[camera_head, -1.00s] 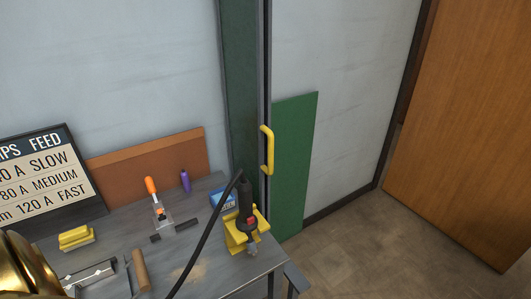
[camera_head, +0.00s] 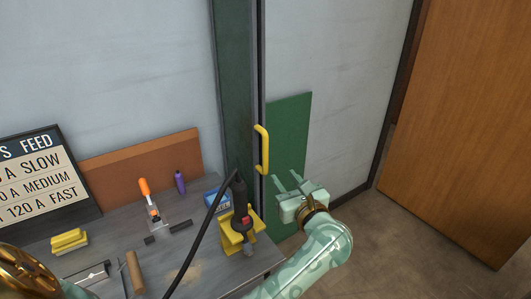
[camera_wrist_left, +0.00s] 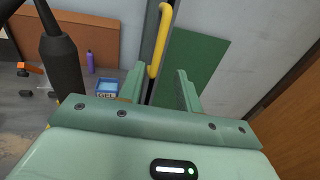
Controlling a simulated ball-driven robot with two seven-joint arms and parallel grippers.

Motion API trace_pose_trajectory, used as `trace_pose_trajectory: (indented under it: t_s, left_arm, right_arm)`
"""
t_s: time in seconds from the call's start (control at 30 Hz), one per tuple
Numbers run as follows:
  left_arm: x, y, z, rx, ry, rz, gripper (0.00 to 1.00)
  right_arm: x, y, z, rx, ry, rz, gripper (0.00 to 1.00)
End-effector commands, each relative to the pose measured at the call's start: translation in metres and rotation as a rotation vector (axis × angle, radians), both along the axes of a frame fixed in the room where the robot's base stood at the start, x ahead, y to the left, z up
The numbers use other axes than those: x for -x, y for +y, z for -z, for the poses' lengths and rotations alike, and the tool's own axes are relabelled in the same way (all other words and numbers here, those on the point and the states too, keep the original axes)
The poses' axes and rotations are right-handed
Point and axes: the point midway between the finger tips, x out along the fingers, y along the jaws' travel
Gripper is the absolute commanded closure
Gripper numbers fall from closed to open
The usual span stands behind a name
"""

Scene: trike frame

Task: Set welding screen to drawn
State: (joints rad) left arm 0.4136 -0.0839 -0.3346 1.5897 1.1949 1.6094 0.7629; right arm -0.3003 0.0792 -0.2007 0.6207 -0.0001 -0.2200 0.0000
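The welding screen appears to be the narrow dark green upright panel (camera_head: 233,90) behind the bench; I cannot tell its full extent. A yellow D-shaped handle (camera_head: 264,150) is fixed at its right edge. My left gripper (camera_head: 285,177) is open and empty, just below and to the right of the handle, fingers pointing up toward it. In the left wrist view the yellow handle (camera_wrist_left: 161,40) shows ahead, above the gap between the spread fingers, not gripped. My right gripper is not in view.
A workbench (camera_head: 205,255) at left holds a welding torch (camera_head: 240,200) in a yellow stand, a blue box (camera_head: 217,200), a purple bottle (camera_head: 180,181) and a feed sign (camera_head: 35,175). A green board (camera_head: 290,130) leans at the wall. Floor is clear before the wooden door (camera_head: 470,130).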

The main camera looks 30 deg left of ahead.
Motion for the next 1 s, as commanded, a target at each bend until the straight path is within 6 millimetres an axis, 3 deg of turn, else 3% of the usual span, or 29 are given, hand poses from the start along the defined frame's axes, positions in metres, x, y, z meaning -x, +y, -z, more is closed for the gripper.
trace_pose_trajectory:
  t_s: [0.3,0.5,0.7,0.97,1.0]
  left_arm:
    - [-0.046,0.069,0.001,-0.010,0.003,-0.002,0.66]
    - [-0.066,0.099,0.001,-0.010,0.004,-0.001,0.66]
    - [-0.075,0.112,0.000,-0.006,0.004,0.000,0.66]
    - [-0.075,0.113,0.000,-0.006,0.004,0.001,0.66]
    - [-0.075,0.113,0.000,-0.006,0.004,0.001,0.74]
  right_arm:
    - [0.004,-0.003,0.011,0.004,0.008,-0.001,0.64]
    - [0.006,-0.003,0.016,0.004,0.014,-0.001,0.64]
    - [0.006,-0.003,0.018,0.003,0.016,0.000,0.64]
    - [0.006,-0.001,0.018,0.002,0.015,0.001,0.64]
    - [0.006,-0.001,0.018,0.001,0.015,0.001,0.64]
